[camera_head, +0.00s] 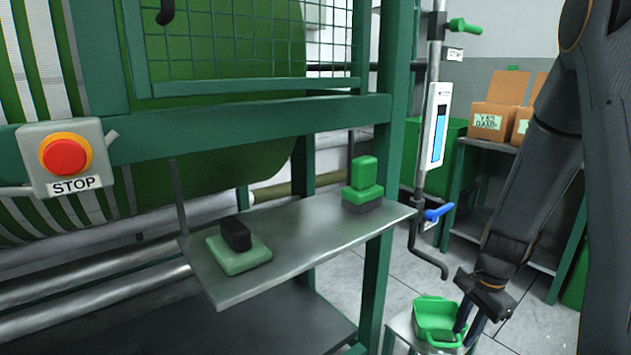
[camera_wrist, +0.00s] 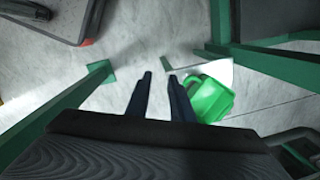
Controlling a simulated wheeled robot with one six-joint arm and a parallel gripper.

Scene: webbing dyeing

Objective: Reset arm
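My gripper (camera_head: 466,328) points down at the lower right of the head view, beside a green scoop-like container (camera_head: 437,316). In the wrist view, my gripper (camera_wrist: 160,76) shows two dark fingers with a gap between them and nothing held. The green container (camera_wrist: 210,98) lies just right of the fingers there. In the head view the fingers overlap its right side; I cannot tell whether they touch it.
A metal shelf (camera_head: 300,240) holds a green block with a black grip (camera_head: 236,237) and stacked green blocks (camera_head: 364,180). A red STOP button (camera_head: 66,156) is at left. A pipe with a blue valve handle (camera_head: 438,213) stands near my arm. Cardboard boxes (camera_head: 490,121) are behind.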

